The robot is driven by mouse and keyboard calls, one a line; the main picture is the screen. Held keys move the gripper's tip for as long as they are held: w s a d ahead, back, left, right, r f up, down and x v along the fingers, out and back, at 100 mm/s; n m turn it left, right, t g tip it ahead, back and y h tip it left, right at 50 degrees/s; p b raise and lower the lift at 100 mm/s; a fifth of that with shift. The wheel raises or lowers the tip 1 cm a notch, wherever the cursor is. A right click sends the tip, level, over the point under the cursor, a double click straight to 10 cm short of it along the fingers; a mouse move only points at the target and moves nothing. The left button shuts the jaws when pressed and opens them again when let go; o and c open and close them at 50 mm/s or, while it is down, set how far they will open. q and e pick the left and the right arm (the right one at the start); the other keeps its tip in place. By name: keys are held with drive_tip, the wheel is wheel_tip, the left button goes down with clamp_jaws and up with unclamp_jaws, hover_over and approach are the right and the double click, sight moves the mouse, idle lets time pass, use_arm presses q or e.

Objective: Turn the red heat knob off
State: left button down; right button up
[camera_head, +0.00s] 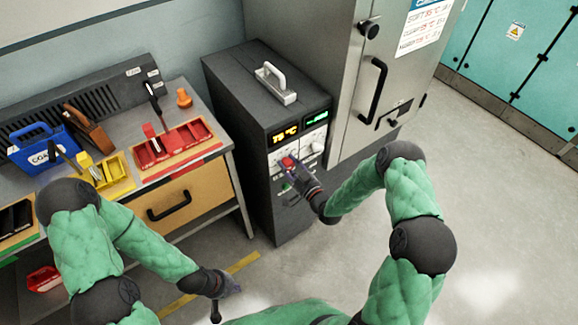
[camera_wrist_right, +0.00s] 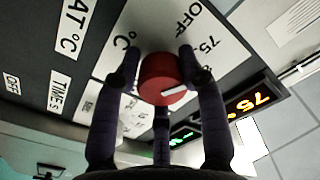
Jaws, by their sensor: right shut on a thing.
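The red heat knob (camera_wrist_right: 160,78) is on the front panel of the dark control cabinet (camera_head: 250,95). In the wrist view it has a white pointer mark, at its lower right, and the panel around it has printed labels reading OFF and 75. In the head view the knob (camera_head: 288,162) shows just beyond my right gripper (camera_head: 296,172). In the wrist view the fingers of my right gripper (camera_wrist_right: 158,70) are closed around the knob from both sides. My left gripper (camera_head: 228,291) hangs low at the bottom of the head view, away from the cabinet; its fingers are too small to read.
The cabinet display (camera_head: 285,134) reads 75 °C in orange, beside a green display (camera_head: 317,117). A workbench (camera_head: 185,200) with red trays (camera_head: 175,145), yellow trays (camera_head: 105,172) and a blue bin (camera_head: 38,145) stands left. A grey metal cabinet (camera_head: 300,40) stands right. Open floor lies in front.

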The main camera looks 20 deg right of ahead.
drive_tip(key=n+b, duration=0.1)
drive_tip(key=f+n+b, duration=0.1)
drive_tip(key=n, duration=0.1)
drive_tip(key=shift+s+a+n+b, duration=0.15)
drive_tip(key=shift+n+b, duration=1.4)
drive_tip(key=shift+n, duration=0.55)
drive_tip(key=shift+s, duration=0.1)
drive_tip(key=o, duration=0.9)
drive_tip(key=shift+o, duration=1.1)
drive_tip(key=shift+r, duration=0.2)
drive_tip(key=shift+w, duration=0.2)
